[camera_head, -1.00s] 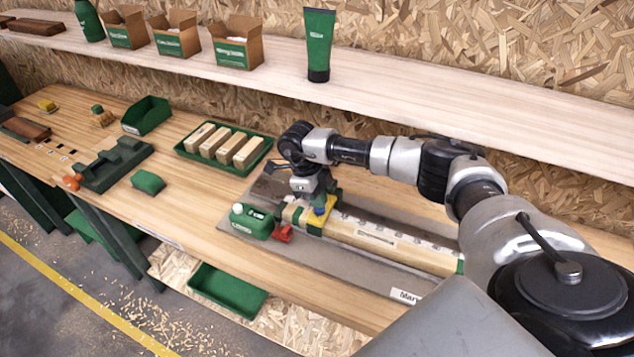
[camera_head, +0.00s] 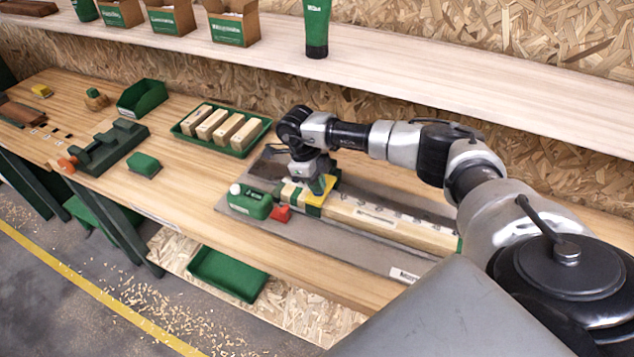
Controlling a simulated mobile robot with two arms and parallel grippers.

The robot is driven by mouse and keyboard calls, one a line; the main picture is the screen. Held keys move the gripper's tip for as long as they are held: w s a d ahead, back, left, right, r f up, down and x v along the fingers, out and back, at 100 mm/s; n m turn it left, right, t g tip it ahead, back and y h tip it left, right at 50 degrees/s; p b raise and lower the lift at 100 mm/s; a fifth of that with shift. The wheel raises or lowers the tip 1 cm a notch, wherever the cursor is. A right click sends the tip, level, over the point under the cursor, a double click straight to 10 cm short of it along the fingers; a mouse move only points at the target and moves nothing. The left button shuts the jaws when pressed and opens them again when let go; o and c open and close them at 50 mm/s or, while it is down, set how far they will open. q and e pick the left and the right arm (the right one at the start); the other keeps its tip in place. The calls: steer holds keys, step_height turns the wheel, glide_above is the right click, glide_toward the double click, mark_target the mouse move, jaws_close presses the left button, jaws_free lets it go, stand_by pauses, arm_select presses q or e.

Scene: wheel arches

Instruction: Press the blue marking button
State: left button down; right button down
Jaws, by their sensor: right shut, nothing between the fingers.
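My right arm comes in from the right, and its gripper (camera_head: 318,186) points down over the marking station. It is shut, and its fingertips are at the yellow block (camera_head: 316,196) on the station. A long wooden beam (camera_head: 390,222) lies in the station on a grey plate (camera_head: 330,240). A green unit with a white knob (camera_head: 250,203) and a red part (camera_head: 281,214) sit at the beam's left end. My left gripper is out of view.
A green tray with several wooden blocks (camera_head: 267,124) stands behind the station. A green bin (camera_head: 143,97), a green block (camera_head: 144,164) and a dark green fixture (camera_head: 110,150) lie to the left. A shelf (camera_head: 420,75) with boxes and a tube runs along the back.

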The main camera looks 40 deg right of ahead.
steer(key=shift+s+a+r+p, duration=0.1)
steer(key=shift+s+p, duration=0.1)
steer(key=shift+p, duration=0.2)
steer(key=p+v, duration=0.2)
steer(key=v, duration=0.1)
steer(key=shift+s+d, duration=0.1)
steer(key=shift+d, duration=0.25)
steer(key=b+v, duration=0.3)
steer(key=v, duration=0.8)
steer(key=shift+s+b, duration=0.2)
steer(key=shift+b, duration=0.2)
steer(key=shift+a, duration=0.1)
